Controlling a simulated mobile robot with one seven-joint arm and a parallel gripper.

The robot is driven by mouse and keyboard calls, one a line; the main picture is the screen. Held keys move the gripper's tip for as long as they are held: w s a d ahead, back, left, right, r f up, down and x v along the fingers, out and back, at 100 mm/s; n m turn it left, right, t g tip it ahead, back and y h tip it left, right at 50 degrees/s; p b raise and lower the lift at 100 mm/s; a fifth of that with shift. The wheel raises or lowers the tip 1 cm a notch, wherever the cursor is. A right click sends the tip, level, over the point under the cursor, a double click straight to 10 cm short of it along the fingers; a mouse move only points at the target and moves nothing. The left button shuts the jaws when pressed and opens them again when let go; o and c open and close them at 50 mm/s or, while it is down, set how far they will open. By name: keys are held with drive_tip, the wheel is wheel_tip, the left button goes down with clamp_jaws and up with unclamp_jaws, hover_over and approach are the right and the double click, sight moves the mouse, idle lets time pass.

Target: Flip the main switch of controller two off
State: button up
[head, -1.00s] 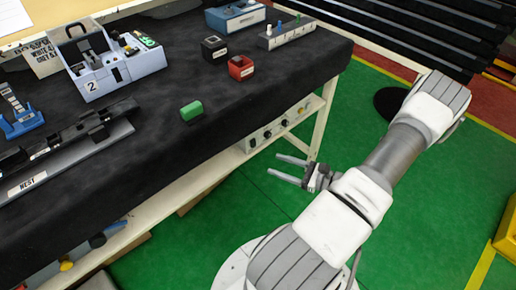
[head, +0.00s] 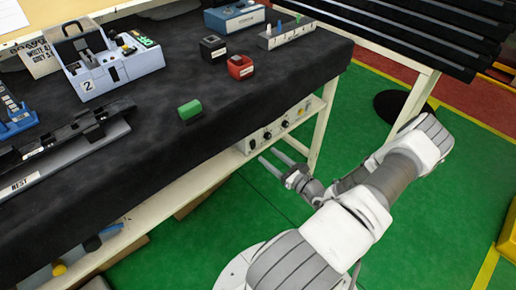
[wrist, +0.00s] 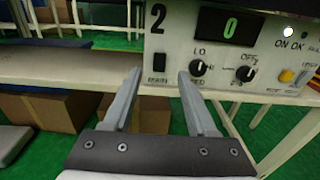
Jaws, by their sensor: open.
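Controller two is a pale panel (wrist: 222,62) marked "2" in the wrist view. It has a display reading a green 0, two black knobs (wrist: 197,68), a yellow button (wrist: 286,76) and a black rocker switch (wrist: 159,62) at its left, with a small unreadable label below. In the head view the controller (head: 272,132) sits under the bench's front edge. My gripper (head: 266,155) is open and empty in front of it. In the wrist view the fingertips (wrist: 159,74) lie either side of the rocker switch, apparently short of the panel.
The black-covered bench top (head: 160,150) overhangs the controller. It carries a blue-grey unit (head: 112,68), also marked 2, a green block (head: 190,109) and a red box (head: 240,67). Cardboard boxes (wrist: 45,110) stand under the shelf. Green floor (head: 230,210) is open in front.

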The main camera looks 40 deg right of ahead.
sight(253, 143)
drive_tip(key=w, duration=0.6)
drive_tip(key=shift+w+a+b, duration=0.25)
drive_tip(key=shift+w+b, duration=0.05)
drive_tip(key=shift+b, duration=0.1)
clamp_jaws()
